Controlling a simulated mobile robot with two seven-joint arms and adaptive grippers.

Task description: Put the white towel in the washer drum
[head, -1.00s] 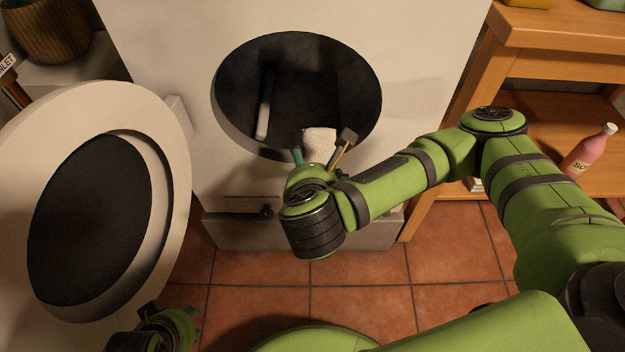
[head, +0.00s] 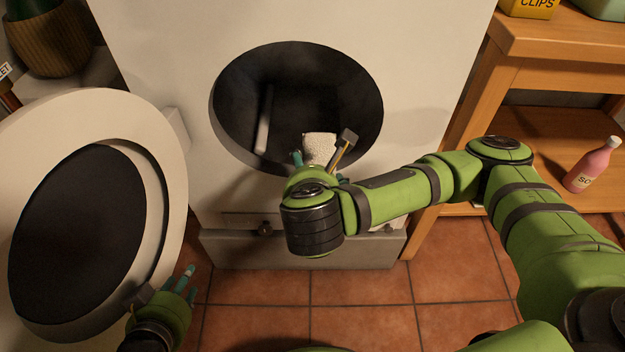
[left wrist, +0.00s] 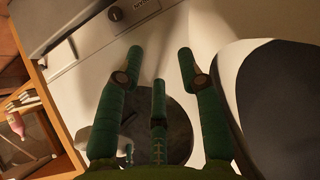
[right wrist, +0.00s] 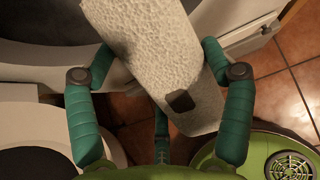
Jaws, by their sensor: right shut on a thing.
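The white towel (head: 320,148) is held by my right gripper (head: 322,165) at the lower edge of the washer drum opening (head: 300,90). In the right wrist view the towel (right wrist: 150,50) sits between the spread-looking fingers of that gripper (right wrist: 160,85), a folded pale strip with a dark patch. The round washer door (head: 165,190) stands open at the left. My left gripper (head: 185,280) is low beside the door's right edge, empty, its fingers apart. In the left wrist view its fingers (left wrist: 160,80) are spread, with the door (left wrist: 232,60) at right.
A wooden shelf (head: 560,45) stands right of the washer, with a pink bottle (head: 594,165) on its lower board and a yellow clips box (head: 530,8) on top. A woven basket (head: 52,45) is at upper left. Tiled floor (head: 260,290) is clear in front.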

